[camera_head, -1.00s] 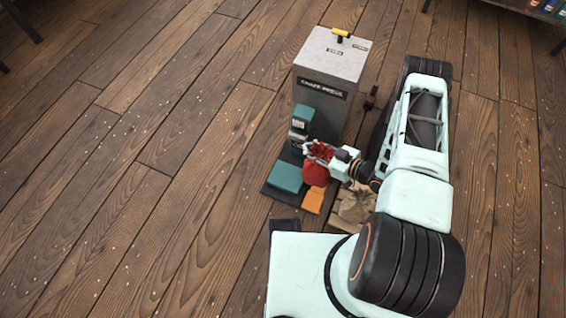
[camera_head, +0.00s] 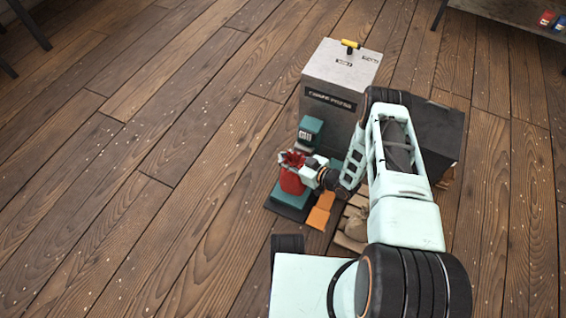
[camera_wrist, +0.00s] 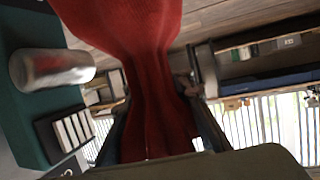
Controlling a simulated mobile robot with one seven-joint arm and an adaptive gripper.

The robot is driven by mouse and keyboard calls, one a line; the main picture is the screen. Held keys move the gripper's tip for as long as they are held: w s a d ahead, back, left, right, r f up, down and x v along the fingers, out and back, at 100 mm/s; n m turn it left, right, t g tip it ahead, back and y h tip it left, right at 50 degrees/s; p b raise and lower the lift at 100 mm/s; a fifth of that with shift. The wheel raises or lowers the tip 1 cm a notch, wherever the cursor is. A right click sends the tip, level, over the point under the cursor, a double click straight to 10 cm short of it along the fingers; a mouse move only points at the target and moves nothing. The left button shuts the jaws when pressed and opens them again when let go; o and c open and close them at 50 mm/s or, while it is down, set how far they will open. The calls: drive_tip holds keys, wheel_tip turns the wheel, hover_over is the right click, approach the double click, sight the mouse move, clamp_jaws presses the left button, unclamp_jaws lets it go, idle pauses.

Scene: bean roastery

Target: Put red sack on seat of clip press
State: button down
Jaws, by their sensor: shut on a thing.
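My gripper (camera_head: 299,163) is shut on the gathered neck of the red sack (camera_head: 291,180). The sack hangs upright over the teal seat (camera_head: 283,197) of the clip press (camera_head: 310,130), in front of the press's teal head. I cannot tell whether its bottom touches the seat. The teal press body (camera_wrist: 25,90) stands at the left there, with a silver cylinder (camera_wrist: 50,68) and a white ribbed block beside the sack.
A grey cabinet (camera_head: 335,85) with a dark label plate stands behind the press. An orange pad (camera_head: 320,212) lies right of the seat. A tan sack (camera_head: 355,225) lies on a wooden pallet, partly behind my arm. The floor at left is clear.

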drive_tip(key=shift+w+a+f+b, duration=0.15)
drive_tip(key=shift+f+b, duration=0.25)
drive_tip(key=shift+f, duration=0.45)
drive_tip(key=shift+w+a+f+b, duration=0.15)
drive_tip(key=shift+f+b, duration=0.2)
drive_tip(key=shift+f, duration=0.5)
drive_tip(key=shift+s+f, duration=0.1)
drive_tip(key=c, duration=1.7)
unclamp_jaws()
drive_tip(key=shift+s+f, duration=0.1)
drive_tip(key=shift+f, duration=0.05)
drive_tip(key=shift+o, duration=0.2)
drive_tip(key=shift+s+d+r, duration=0.1)
drive_tip(key=shift+d+r, duration=0.25)
drive_tip(key=p+v, duration=0.4)
drive_tip(key=v, duration=0.7)
drive_tip(key=shift+s, duration=0.2)
drive_tip(key=shift+d, duration=0.1)
